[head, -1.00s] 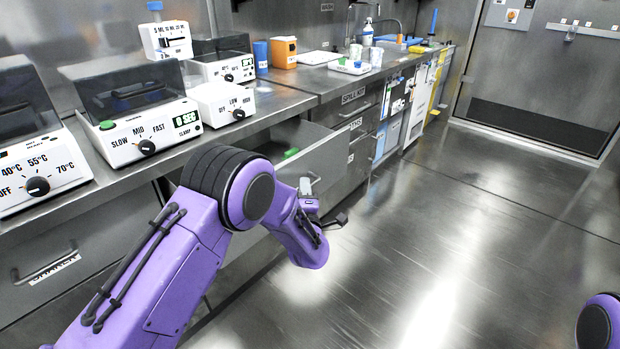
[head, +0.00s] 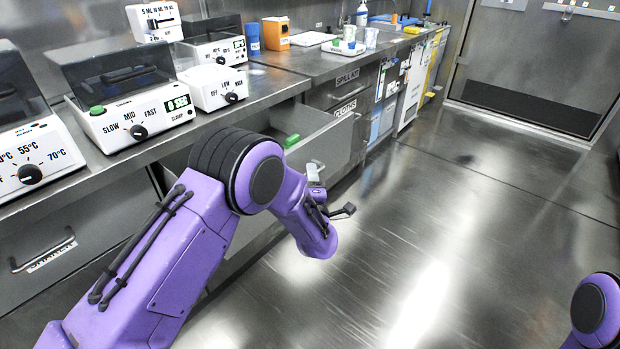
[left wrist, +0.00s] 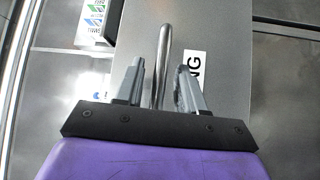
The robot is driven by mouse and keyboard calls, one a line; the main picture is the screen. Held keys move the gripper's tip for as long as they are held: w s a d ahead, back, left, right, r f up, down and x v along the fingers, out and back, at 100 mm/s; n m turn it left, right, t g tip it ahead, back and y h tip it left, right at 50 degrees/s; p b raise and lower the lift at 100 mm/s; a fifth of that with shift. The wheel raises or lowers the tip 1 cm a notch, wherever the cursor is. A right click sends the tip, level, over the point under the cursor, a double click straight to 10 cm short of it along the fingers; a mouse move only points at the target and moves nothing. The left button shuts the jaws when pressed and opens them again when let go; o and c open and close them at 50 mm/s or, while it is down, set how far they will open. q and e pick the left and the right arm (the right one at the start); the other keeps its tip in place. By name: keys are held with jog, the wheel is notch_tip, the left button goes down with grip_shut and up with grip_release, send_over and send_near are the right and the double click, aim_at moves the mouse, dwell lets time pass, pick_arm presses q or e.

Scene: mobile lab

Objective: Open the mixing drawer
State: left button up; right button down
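The mixing drawer (head: 335,143) is pulled out from under the counter in the head view, with its front panel standing away from the cabinet. A green object (head: 291,141) lies inside it. My left gripper (head: 320,185) is at the front of the drawer. In the left wrist view the drawer's bar handle (left wrist: 164,45) runs between the open fingers of my left gripper (left wrist: 158,80), with a gap on each side. A white label ending in "NG" (left wrist: 194,68) shows beside the handle. My right gripper is out of view.
Lab devices stand on the steel counter (head: 270,88) above the drawer. A closed drawer (head: 45,250) is at the left, and more labelled drawers (head: 350,88) are beyond. The floor (head: 450,220) to the right is clear. Part of my right arm (head: 597,310) shows at the right edge.

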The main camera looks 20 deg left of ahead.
pick_arm(q)
jog(key=v, duration=1)
jog(key=shift+s+p, duration=0.3)
jog(key=shift+p, duration=0.05)
jog(key=shift+f, duration=0.1)
